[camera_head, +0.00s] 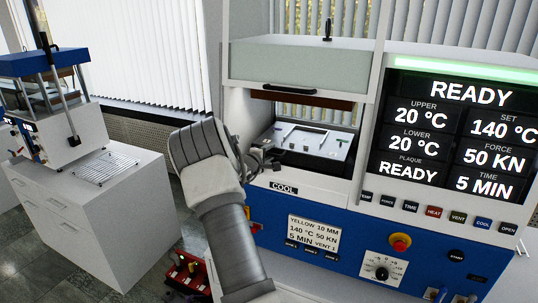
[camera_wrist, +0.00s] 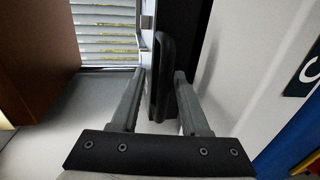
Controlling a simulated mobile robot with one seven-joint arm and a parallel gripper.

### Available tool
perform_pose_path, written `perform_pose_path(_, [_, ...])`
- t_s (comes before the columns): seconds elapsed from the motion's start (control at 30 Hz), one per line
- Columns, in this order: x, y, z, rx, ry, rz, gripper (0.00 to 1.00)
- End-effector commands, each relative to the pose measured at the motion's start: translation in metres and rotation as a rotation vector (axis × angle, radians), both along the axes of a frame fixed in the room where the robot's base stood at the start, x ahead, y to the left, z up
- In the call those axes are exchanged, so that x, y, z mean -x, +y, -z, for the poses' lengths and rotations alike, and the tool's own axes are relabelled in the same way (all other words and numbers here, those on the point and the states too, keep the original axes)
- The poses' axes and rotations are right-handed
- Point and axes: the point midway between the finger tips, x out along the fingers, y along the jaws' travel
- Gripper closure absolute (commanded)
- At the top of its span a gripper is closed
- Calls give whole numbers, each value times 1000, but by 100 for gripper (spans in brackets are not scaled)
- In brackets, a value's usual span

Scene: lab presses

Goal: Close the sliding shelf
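The sliding shelf (camera_head: 312,143) is a pale tray in the opening of the blue and white press, with some flat parts lying on it. My gripper (camera_head: 262,162) is at the left front of this opening, partly hidden behind my wrist. In the wrist view my gripper (camera_wrist: 159,76) is open, with one grey finger on each side of a black bar handle (camera_wrist: 165,55). Gaps show between the handle and the fingers, so it does not look clamped. The head view does not clearly show how this handle joins the shelf.
A raised clear guard (camera_head: 300,62) is above the opening. The press's display (camera_head: 462,135) reads READY, with buttons and a red stop knob (camera_head: 400,242) below. A white cabinet (camera_head: 95,215) bearing another press stands left. A red toolbox (camera_head: 188,272) is on the floor.

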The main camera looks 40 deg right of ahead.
Motion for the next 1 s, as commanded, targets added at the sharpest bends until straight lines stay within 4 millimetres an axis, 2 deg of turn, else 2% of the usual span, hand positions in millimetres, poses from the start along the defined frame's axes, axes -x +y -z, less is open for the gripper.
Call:
perform_pose_path(0.3, [1,2,2,-4,3,0,53])
perform_pose_path(0.47, [4,15,-1,-3,2,-2,53])
perform_pose_path(0.67, [18,49,-8,-4,2,-3,53])
perform_pose_path(1.0, [48,120,-25,-4,1,-4,53])
